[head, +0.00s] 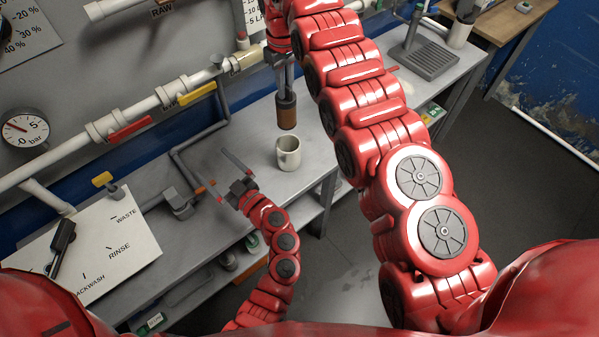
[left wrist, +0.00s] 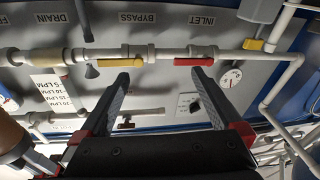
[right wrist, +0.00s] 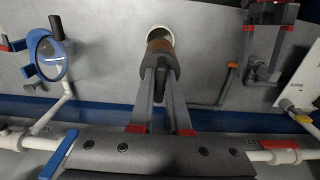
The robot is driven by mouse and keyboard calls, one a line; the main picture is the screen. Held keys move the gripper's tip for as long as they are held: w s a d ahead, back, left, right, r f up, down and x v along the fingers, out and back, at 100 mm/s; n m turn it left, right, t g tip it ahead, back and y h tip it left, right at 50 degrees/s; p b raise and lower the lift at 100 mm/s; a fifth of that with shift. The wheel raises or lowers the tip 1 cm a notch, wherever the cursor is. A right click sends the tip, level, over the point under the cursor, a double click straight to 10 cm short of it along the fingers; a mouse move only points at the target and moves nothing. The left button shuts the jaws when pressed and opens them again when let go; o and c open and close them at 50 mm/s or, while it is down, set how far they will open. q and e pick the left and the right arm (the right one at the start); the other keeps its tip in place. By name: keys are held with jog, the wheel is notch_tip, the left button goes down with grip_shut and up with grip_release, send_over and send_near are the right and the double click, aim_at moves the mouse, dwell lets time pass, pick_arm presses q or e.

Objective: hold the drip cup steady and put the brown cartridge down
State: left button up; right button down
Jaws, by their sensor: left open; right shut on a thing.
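The drip cup (head: 288,156), a cream mug, stands upright on the grey bench. It also shows in the right wrist view (right wrist: 153,32), partly hidden behind the cartridge. The brown cartridge (head: 287,114) has a dark cap and hangs upright from my right gripper (head: 284,74), which is shut on its top end. In the right wrist view the cartridge (right wrist: 160,46) points away from the fingers, overlapping the cup's rim. Its height over the bench is unclear. My left gripper (head: 212,167) is open and empty, left of the cup and apart from it. Its fingers also show in the left wrist view (left wrist: 160,75).
Pipes with red (head: 130,130) and yellow valve handles and a gauge (head: 25,127) run along the wall behind the bench. A labelled white board (head: 110,240) lies at the left. A drip tray (head: 425,58) is at the far right. Bare bench surrounds the cup.

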pick_arm(q)
jog(key=w+d+f+m+h, duration=0.35)
jog(key=d+f+h, duration=0.2)
jog(key=d, duration=0.45)
jog(key=m+h, duration=0.4)
send_near(286, 149)
jog(key=shift+g, duration=0.4)
jog(key=v, duration=0.2)
jog(key=r+v, duration=0.1)
jog(key=v, duration=0.2)
jog(key=shift+w+a, duration=0.1)
jog(key=shift+w+f, duration=0.15)
jog(key=shift+w, duration=0.1)
jog(key=x, duration=1)
jog(key=shift+w+f, duration=0.15)
jog(key=shift+f, duration=0.05)
jog(key=shift+w+a+f+h, duration=0.1)
jog(key=shift+w+f+h, duration=0.15)
jog(key=shift+w, duration=0.1)
jog(key=shift+c, duration=0.3)
jog(key=c, duration=1)
jog(key=shift+c, duration=0.2)
pick_arm(e)
notch_tip(286, 149, down, 2)
jog(key=shift+s+d+f, duration=0.1)
jog(key=shift+f, duration=0.15)
notch_tip(286, 149, down, 10)
jog(key=shift+f, duration=0.1)
